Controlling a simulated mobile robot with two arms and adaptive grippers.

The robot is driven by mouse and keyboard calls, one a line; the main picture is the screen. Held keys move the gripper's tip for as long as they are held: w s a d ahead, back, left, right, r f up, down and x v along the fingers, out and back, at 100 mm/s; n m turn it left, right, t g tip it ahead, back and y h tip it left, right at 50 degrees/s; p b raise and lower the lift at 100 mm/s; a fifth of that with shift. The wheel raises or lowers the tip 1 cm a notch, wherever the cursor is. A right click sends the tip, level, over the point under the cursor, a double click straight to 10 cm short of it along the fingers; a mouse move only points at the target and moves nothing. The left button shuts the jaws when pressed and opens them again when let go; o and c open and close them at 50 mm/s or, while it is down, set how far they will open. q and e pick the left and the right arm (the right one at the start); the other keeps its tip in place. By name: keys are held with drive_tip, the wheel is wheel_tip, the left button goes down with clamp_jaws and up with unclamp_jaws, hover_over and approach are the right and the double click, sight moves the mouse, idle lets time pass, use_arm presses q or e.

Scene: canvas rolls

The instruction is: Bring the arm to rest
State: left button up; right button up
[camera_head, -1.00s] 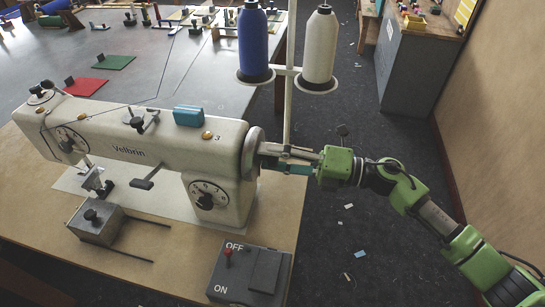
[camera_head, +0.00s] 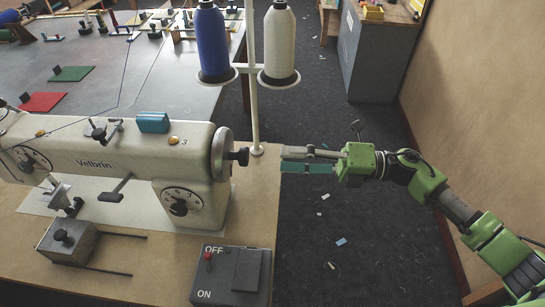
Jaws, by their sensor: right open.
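My right arm (camera_head: 440,190) is green and grey and comes in from the right edge. Its gripper (camera_head: 283,160) points left, open and empty, just right of the sewing machine's handwheel (camera_head: 221,154) and its dark knob (camera_head: 239,157). A gap shows between the fingertips and the knob. The gripper is over the table's right edge and the floor beside it. My left gripper is not in view.
The cream sewing machine (camera_head: 110,150) stands on a wooden table (camera_head: 255,215). An OFF/ON switch box (camera_head: 231,275) is at the front. A thread stand (camera_head: 255,110) holds blue (camera_head: 212,42) and white (camera_head: 279,40) spools.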

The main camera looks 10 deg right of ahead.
drive_tip(key=shift+s+d, duration=0.1)
drive_tip(key=shift+d, duration=0.3)
